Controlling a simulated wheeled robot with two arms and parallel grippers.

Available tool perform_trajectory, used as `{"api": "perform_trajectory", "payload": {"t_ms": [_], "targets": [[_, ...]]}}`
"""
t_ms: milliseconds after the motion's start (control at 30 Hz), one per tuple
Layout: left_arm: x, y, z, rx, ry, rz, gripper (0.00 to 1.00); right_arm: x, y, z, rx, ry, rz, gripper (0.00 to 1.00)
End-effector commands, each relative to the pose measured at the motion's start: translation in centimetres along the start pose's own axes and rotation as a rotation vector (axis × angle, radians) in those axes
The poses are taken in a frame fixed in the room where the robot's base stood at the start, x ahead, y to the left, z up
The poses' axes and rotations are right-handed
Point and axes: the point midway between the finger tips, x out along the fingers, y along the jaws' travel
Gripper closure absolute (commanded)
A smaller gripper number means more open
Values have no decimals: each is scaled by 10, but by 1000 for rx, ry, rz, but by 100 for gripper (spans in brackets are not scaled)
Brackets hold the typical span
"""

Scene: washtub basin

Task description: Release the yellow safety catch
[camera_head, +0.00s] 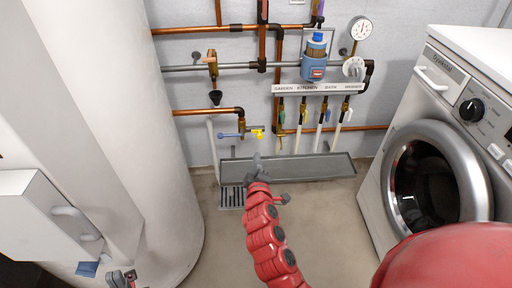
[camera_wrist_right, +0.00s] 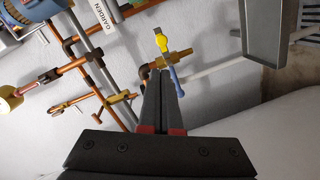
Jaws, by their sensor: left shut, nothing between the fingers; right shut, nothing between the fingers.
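The yellow safety catch (camera_head: 257,133) sits at the right end of a brass valve (camera_head: 242,127) on the wall pipe. A blue lever (camera_head: 229,135) points left from this valve. In the right wrist view the yellow catch (camera_wrist_right: 161,42) lies just beyond my fingertips, with the blue lever (camera_wrist_right: 177,82) beside them. My right gripper (camera_head: 257,156) is shut and empty, pointing up just below the catch; its shut fingers also show in the wrist view (camera_wrist_right: 164,74). I cannot tell whether they touch the valve. My left gripper (camera_head: 122,278) is shut and empty at the bottom left.
A grey trough (camera_head: 310,168) with a drain grate (camera_head: 232,197) runs below the valve. Labelled pipes with coloured taps (camera_head: 325,108) hang to the right. A white cylinder (camera_head: 110,110) stands left and a washing machine (camera_head: 440,150) right. The floor between is mostly clear.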

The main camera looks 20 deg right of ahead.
Motion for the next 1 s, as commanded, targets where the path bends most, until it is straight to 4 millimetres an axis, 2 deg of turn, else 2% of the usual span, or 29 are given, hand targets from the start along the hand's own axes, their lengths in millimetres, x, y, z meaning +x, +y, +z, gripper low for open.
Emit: {"api": "perform_trajectory", "payload": {"t_ms": [100,333,500,1000], "targets": [[-5,0,0,1,3,4,100,-27,-3,0,-2,3,-1,100],[-10,1,-1,4,10,12,100,-57,-1,0,0,3,1,100],[-10,1,-1,4,12,15,100,-64,0,0,1,0,1,100],[-10,1,-1,4,13,15,100,-63,0,0,0,0,1,100]]}}
